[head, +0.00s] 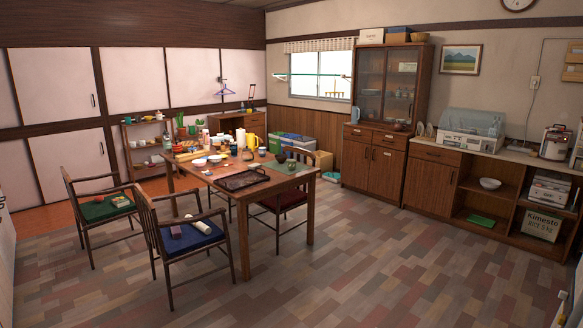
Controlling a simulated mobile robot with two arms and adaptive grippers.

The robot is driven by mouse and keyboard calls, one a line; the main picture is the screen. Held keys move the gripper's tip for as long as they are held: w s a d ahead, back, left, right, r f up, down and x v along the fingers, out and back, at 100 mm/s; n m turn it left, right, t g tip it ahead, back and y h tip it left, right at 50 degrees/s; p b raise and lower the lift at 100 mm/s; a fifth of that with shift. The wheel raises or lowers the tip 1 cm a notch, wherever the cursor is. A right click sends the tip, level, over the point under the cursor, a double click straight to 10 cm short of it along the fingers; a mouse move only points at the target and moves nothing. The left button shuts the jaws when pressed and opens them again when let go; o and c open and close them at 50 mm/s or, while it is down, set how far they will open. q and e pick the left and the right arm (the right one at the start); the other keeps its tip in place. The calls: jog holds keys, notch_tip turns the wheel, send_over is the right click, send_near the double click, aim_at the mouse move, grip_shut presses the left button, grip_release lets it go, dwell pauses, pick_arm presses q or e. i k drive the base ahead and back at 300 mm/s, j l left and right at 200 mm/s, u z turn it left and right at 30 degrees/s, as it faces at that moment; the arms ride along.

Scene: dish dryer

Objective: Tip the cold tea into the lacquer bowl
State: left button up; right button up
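The wooden dining table (263,197) stands left of centre, some way off, crowded with small dishes. A dark rounded vessel (281,158) sits near its right end, and another dark round piece (291,164) is beside it. They are too small to tell which, if either, is the lacquer bowl. A yellow pitcher (251,141) stands at the table's far side. A dark tray (243,179) lies at the near edge. I cannot make out which vessel holds the tea. Neither of my grippers is in view.
Wooden chairs stand around the table; two near ones (186,235) carry cushions and small items. A glass-fronted cabinet (376,160) and a counter with a dish dryer (471,131) line the right wall. The floor (400,255) in front and to the right is clear.

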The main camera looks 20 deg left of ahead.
aim_at(281, 159)
jog(key=i+l, duration=0.1)
jog(key=i, duration=4.15)
